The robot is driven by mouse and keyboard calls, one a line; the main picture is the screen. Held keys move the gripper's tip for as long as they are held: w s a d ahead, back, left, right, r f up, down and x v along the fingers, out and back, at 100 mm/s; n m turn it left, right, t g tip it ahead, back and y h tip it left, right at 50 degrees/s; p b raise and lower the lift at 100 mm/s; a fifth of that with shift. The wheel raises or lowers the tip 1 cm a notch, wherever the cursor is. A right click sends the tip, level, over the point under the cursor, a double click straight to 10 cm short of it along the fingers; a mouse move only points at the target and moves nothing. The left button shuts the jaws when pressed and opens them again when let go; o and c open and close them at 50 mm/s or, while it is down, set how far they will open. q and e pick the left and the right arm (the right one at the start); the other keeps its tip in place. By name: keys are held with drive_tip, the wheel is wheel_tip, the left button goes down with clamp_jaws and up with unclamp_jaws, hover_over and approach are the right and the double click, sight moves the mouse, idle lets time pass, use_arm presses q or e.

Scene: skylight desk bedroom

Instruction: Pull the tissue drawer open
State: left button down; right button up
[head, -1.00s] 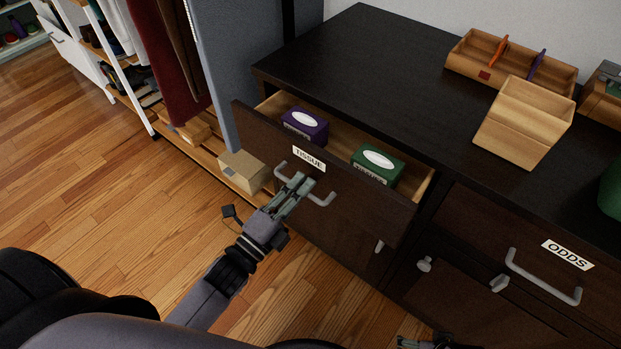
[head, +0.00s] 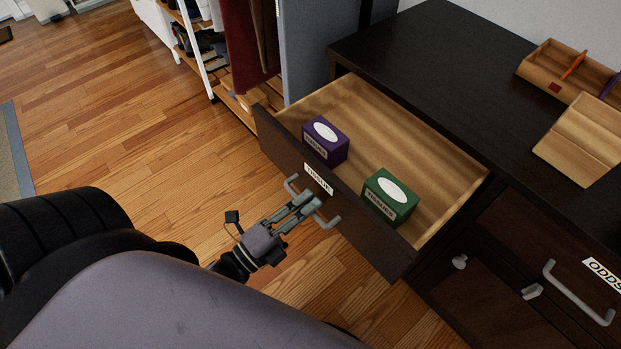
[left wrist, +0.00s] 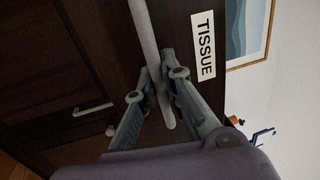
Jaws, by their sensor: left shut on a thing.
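The tissue drawer (head: 352,218) has a dark front with a white TISSUE label (head: 318,178) and stands well out from the dresser. Its pale wooden inside shows in the head view. A purple tissue box (head: 326,141) and a green tissue box (head: 389,196) sit in it, close behind the front. My left gripper (head: 308,205) is shut on the grey bar handle (head: 327,221). In the left wrist view the fingers (left wrist: 160,82) close around the handle bar (left wrist: 146,38) beside the label (left wrist: 203,46). My right gripper is not in view.
The dark dresser top (head: 430,70) holds wooden organizers (head: 583,140) at the right. The ODDS drawer handle (head: 578,294) sticks out at lower right. A clothes rack with shelves (head: 215,60) stands behind. Wooden floor (head: 130,130) is clear at left.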

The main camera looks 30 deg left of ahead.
use_arm(q)
drive_tip(key=c, duration=2)
unclamp_jaws()
drive_tip(key=shift+o, duration=0.2)
drive_tip(key=v, duration=1.2)
drive_tip(key=shift+d+f, duration=0.1)
